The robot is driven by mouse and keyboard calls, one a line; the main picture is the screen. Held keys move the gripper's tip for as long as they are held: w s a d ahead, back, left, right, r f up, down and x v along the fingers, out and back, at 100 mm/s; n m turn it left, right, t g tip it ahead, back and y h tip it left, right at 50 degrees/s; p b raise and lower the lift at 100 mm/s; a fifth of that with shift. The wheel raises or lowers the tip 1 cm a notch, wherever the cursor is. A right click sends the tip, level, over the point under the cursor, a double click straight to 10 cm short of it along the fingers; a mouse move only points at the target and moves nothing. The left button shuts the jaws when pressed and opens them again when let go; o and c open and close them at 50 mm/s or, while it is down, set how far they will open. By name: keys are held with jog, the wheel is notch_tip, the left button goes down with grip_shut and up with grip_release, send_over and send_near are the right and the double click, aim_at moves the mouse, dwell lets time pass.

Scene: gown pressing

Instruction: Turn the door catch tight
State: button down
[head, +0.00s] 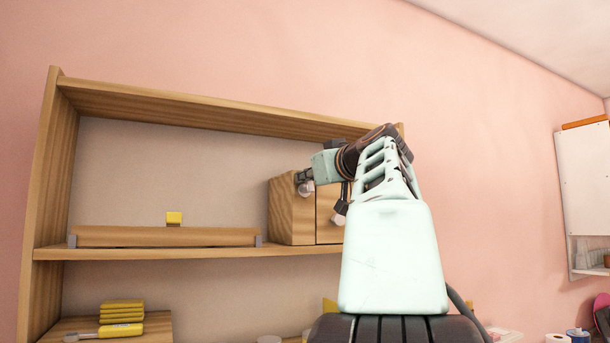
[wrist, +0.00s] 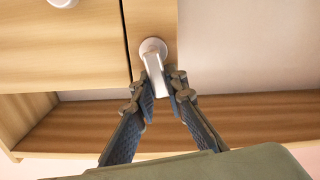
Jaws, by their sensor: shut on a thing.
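The door catch is a pale lever on a round white base (wrist: 152,46), set on a narrow wooden strip beside the door seam in the wrist view. My gripper (wrist: 163,80) is shut on the lever, one finger on each side. In the head view my gripper (head: 303,178) is at the upper front of a small wooden cabinet (head: 289,215), with a white round piece just below its tips. The wooden door (wrist: 60,55) lies left of the seam in the wrist view and looks shut. My arm hides the cabinet's right part in the head view.
The cabinet stands on a wooden shelf (head: 190,252). A long wooden board (head: 150,236) with a yellow block (head: 174,218) on it lies to its left. Yellow folded things (head: 122,311) are lower left. The shelf space above the board is free.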

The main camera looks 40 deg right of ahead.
jog(key=shift+d+m, duration=0.3)
jog(key=shift+m, duration=0.9)
jog(key=shift+p, duration=0.3)
jog(key=c, duration=1.9)
grip_release()
jog(key=shift+s, duration=0.1)
jog(key=shift+c, duration=0.2)
jog(key=v, duration=0.7)
jog(key=shift+s, duration=0.25)
